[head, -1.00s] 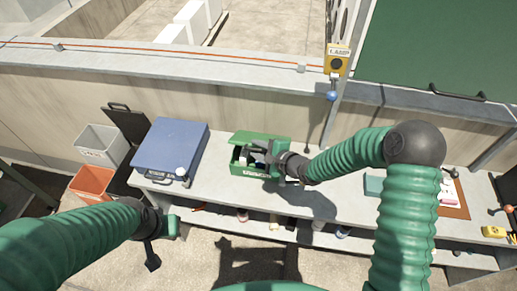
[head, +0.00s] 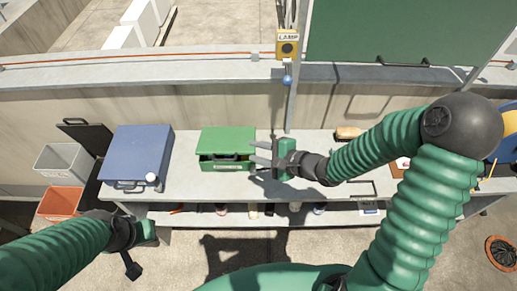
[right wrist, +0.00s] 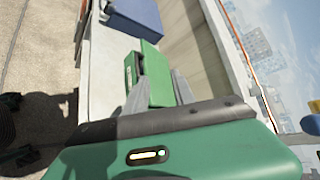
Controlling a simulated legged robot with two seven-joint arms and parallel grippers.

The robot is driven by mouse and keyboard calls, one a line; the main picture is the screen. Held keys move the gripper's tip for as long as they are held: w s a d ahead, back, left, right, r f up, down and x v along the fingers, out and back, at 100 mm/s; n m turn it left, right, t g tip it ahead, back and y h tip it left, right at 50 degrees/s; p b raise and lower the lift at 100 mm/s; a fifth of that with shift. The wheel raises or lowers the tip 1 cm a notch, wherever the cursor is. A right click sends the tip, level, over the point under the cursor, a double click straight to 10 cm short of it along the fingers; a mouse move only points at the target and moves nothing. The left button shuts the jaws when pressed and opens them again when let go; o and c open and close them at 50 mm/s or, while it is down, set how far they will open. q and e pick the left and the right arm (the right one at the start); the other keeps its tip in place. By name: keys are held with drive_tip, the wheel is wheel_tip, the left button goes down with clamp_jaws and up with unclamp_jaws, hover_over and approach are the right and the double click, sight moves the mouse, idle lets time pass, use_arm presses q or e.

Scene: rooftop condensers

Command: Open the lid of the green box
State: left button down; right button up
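The green box (head: 227,140) stands on the grey bench, right of a blue case. Its lid lies over the top, with a dark gap along the front, so it looks not fully shut. A dark handle shows at the front. My right gripper (head: 254,153) is just right of the box, fingers apart and pointing at it, with nothing between them. In the right wrist view the green box (right wrist: 150,78) shows beyond the spread fingers. I cannot tell whether they touch it. My left gripper (head: 143,246) is low at the left, away from the box; its finger opening is unclear.
The blue case (head: 137,154) with a pale knob stands left of the box. Grey (head: 62,163) and orange (head: 60,201) bins are further left. A yellow lamp switch box (head: 288,46) is on the post behind. Clear bench top (head: 192,180) lies in front.

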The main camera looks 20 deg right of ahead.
drive_tip(key=shift+s+d+r, duration=0.1)
drive_tip(key=shift+s+d, duration=0.05)
drive_tip(key=shift+s, duration=0.05)
idle(0.3)
